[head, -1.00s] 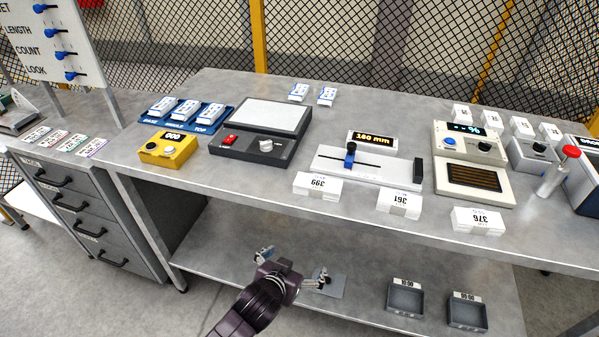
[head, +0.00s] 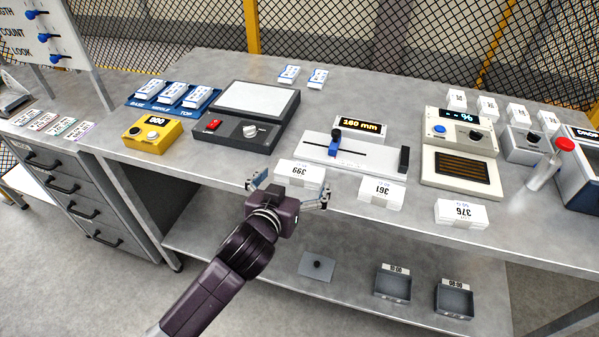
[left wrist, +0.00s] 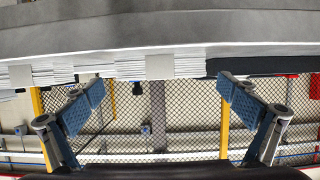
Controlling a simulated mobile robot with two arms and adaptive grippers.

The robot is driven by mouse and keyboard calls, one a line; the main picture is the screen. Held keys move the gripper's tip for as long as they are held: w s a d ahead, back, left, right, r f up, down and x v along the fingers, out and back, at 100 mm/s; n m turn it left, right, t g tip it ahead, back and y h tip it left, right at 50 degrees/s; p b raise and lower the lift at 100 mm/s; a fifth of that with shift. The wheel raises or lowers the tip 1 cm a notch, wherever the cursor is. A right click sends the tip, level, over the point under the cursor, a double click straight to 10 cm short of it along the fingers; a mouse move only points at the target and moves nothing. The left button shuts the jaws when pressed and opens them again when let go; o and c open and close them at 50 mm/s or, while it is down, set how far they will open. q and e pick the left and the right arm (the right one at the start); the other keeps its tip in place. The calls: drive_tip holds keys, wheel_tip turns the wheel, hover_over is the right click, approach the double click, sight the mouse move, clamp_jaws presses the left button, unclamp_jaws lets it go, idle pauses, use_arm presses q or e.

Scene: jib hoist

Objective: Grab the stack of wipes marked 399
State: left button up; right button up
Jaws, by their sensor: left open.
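The white stack of wipes marked 399 (head: 302,172) lies at the front edge of the bench, its label upside down to me. My left gripper (head: 290,187) is open and empty just in front of it, fingers spread to either side and apart from the stack. In the left wrist view, which looks upside down, the banded stack in the middle (left wrist: 160,66) appears between the open fingers (left wrist: 160,90). The lower front of the 399 stack is partly hidden by the gripper in the head view. My right gripper is not in view.
Stacks marked 361 (head: 382,192) and 376 (head: 460,213) lie to the right along the bench edge. A white slider device (head: 365,165) stands just behind 399. A black-framed scale (head: 235,135) is to the left. A lower shelf holds grey trays (head: 392,284).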

sight(300, 174)
use_arm(q)
drive_tip(key=shift+x, duration=1.4)
drive_tip(key=shift+f, duration=0.1)
drive_tip(key=c, duration=1.1)
drive_tip(key=shift+c, duration=0.2)
